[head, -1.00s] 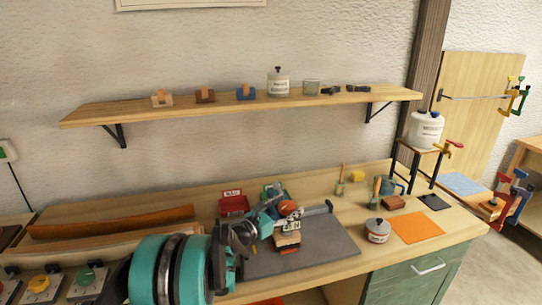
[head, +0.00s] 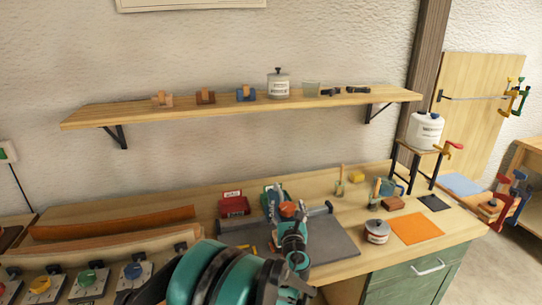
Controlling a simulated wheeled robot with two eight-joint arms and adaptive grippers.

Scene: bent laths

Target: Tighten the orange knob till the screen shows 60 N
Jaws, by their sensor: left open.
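The orange knob (head: 288,209) is on a small device on the dark grey mat (head: 335,238), at the middle of the bench. My left gripper (head: 286,212) is at the knob, with its teal wrist just in front of it. The jaws are open; I cannot tell whether they touch the knob. The screen and most of the device are hidden behind my left wrist, so no reading shows. My right gripper is not in view.
A shelf (head: 225,109) hangs above.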

